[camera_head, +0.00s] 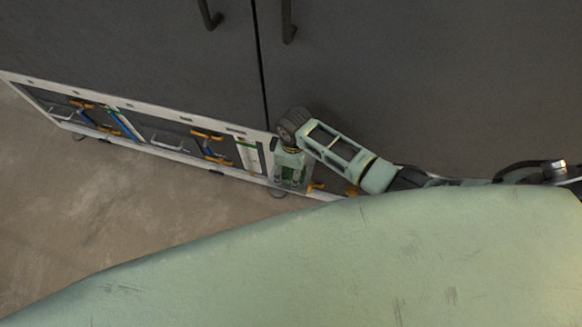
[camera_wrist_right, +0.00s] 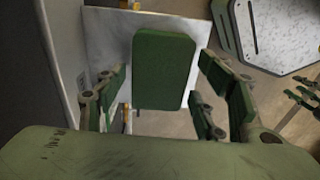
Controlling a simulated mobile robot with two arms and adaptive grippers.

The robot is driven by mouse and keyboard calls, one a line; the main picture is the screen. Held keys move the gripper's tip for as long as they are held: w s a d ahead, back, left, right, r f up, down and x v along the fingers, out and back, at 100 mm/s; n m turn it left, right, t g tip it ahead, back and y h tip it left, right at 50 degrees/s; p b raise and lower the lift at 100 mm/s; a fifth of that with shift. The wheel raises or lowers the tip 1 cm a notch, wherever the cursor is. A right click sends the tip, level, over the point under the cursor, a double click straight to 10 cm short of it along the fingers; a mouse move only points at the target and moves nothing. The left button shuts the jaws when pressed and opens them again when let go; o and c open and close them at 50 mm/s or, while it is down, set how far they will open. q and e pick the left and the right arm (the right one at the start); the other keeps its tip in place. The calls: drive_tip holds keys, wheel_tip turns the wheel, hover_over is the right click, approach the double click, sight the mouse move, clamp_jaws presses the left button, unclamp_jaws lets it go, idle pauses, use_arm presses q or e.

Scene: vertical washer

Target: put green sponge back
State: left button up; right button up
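The green sponge (camera_wrist_right: 165,68) shows in the right wrist view as an upright dark green block between the fingers of my right gripper (camera_wrist_right: 163,100). The fingers stand apart on both sides, with narrow gaps visible beside the sponge. In the head view my right gripper (camera_head: 291,182) points down at the right part of the white-framed rack (camera_head: 190,160); the sponge is hard to make out there. Part of what looks like my left gripper (camera_wrist_right: 303,98) shows at the right edge of the wrist view, too small to judge its fingers.
The rack holds several tools with yellow, blue and green parts. A dark cabinet (camera_head: 420,90) with two handles (camera_head: 288,22) rises directly behind it. A white panel (camera_wrist_right: 110,45) lies beyond the sponge in the wrist view. The floor (camera_head: 110,215) in front of the rack is clear.

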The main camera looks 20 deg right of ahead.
sight(292, 171)
drive_tip(key=shift+r, duration=0.1)
wheel_tip(292, 171, up, 12)
drive_tip(key=p, duration=0.1)
drive_tip(key=shift+d+p, duration=0.2)
drive_tip(key=shift+p, duration=0.1)
idle(0.3)
idle(0.4)
